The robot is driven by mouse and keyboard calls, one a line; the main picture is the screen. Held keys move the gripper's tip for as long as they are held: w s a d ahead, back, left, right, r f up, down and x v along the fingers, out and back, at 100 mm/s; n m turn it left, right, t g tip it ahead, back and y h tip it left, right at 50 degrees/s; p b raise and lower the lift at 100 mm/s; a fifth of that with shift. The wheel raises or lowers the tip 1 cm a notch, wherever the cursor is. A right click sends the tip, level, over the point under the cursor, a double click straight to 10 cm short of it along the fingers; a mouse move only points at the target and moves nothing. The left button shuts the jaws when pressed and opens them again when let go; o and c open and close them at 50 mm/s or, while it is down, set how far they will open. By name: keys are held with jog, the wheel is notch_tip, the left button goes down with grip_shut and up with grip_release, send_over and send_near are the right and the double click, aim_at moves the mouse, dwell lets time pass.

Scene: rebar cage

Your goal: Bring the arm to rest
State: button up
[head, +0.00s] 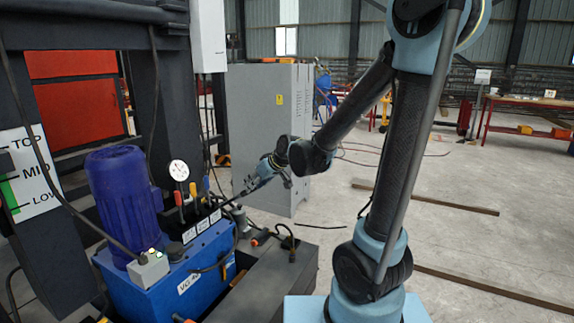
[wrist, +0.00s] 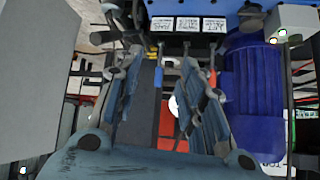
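My arm reaches from the right of the head view toward the hydraulic unit, and my gripper (head: 246,188) points down and left, near the unit's lever block (head: 203,224). In the wrist view my gripper (wrist: 161,58) has its two fingers apart, with nothing held between them. An orange-red handle (wrist: 212,78) shows just right of the right finger. I cannot tell the exact distance from the fingertips to the levers.
The blue motor (head: 124,200) and round gauge (head: 179,170) stand on the blue tank (head: 185,280). A grey cabinet (head: 266,130) stands close behind my gripper. Black frame posts rise at left.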

jog(key=s+d+f+m+g+h, duration=0.1)
jog(key=s+d+m+h, duration=0.1)
jog(key=s+d, duration=0.5)
jog(key=s+d+m+h, duration=0.2)
jog(key=d, duration=0.9)
jog(key=s+d+f+m+g+h, duration=0.1)
jog(key=s+d+f+m, duration=0.1)
jog(key=s+d, duration=0.4)
jog(key=s+d+f+m+g+h, duration=0.1)
jog(key=s+d+f+m+h, duration=0.1)
jog(key=s+d, duration=0.4)
jog(key=s+f, duration=0.1)
jog(key=s, duration=0.2)
jog(key=shift+s+d+m+g, duration=0.2)
jog(key=shift+d+m+g, duration=0.1)
jog(key=shift+d+g, duration=0.1)
